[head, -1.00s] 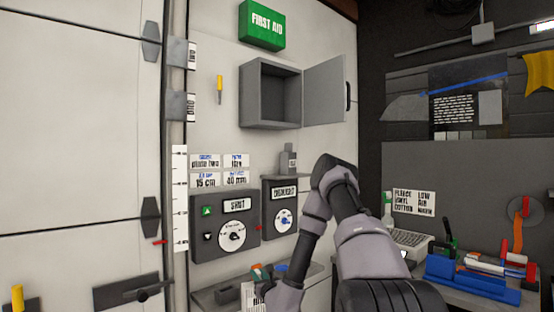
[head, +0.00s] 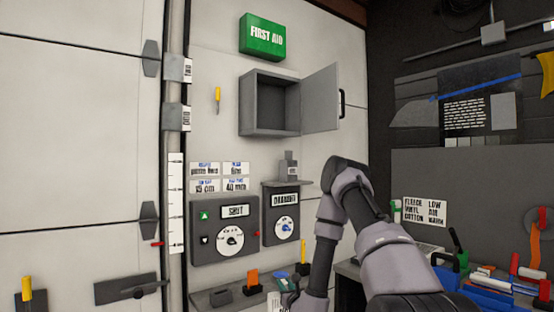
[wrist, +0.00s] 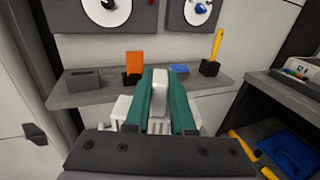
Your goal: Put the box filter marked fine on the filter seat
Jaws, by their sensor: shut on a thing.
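My gripper (wrist: 160,100) has teal fingers and is shut on a pale, whitish block (wrist: 160,88) in the wrist view. No marking on the block can be read, so I cannot tell whether it says fine. In the head view the gripper (head: 287,284) is low, in front of the wall shelf, partly hidden by my arm. A dark grey slotted block (wrist: 83,80) stands at the left of the shelf; it also shows in the head view (head: 221,296). I cannot tell whether it is the filter seat.
The grey shelf (wrist: 85,98) also bears an orange piece in a black holder (wrist: 134,62), a blue disc (wrist: 179,69) and a yellow-handled tool (wrist: 216,43) in a black block. Dial panels (head: 224,230) hang above. A cluttered bench (head: 350,271) is at right.

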